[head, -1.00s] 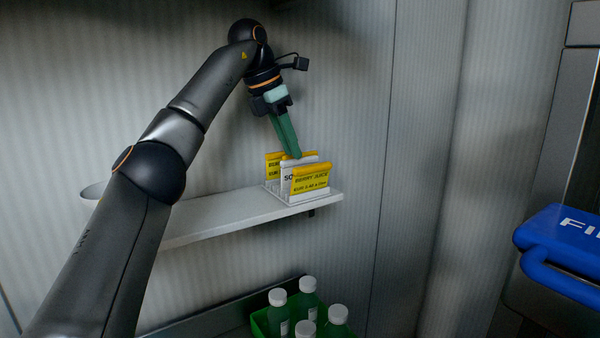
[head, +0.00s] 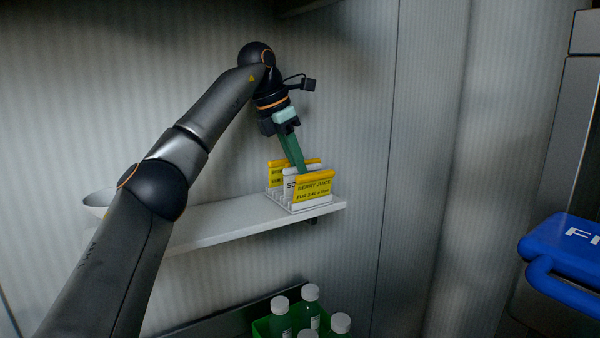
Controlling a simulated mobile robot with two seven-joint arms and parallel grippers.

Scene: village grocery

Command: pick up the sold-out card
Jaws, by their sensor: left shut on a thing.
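The sold-out card (head: 289,184) is white with black letters, of which only "SO" shows. It stands in a white slotted card holder (head: 296,208) on the shelf, between a yellow card behind (head: 276,175) and the yellow berry juice card (head: 315,187) in front, which hides most of it. My left gripper (head: 302,169) points down from above with its green fingers at the card's top edge. It is shut on the sold-out card, though the fingertips are partly hidden behind the front card. My right gripper is not in view.
The white shelf (head: 225,222) carries the holder near its right end and a white bowl (head: 98,203) at the left, partly behind my arm. Below is a green crate (head: 262,328) with several white-capped bottles. A blue object (head: 565,255) juts in at right.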

